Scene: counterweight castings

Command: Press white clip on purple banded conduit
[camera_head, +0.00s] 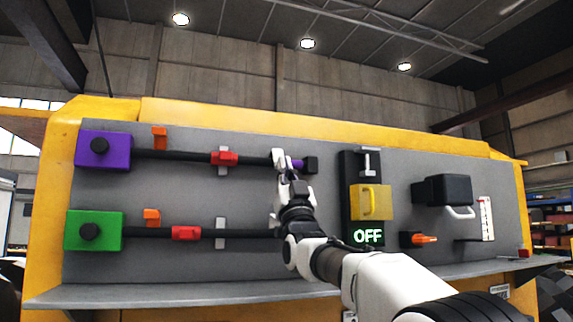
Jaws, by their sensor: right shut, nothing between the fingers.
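The purple-banded conduit is the upper black pipe (185,155), running from a purple box (116,160) to a black end piece (311,165) with a purple band (297,164) beside it. A pale clip or bracket (222,170) sits at this pipe by a red block (224,158). My right gripper (280,162) is at the pipe's right part, just left of the purple band. It is shut, with nothing held. A white piece at its tip could be a clip or a fingertip; I cannot tell which. Contact is also unclear. My left gripper is out of view.
Below runs a second pipe (140,230) from a green box (80,243), with a red block (186,233) and pale bracket (220,232). Orange tabs (160,138) stand above both pipes. Right are a yellow cover (366,201), an OFF sign (368,236) and a black box (446,189).

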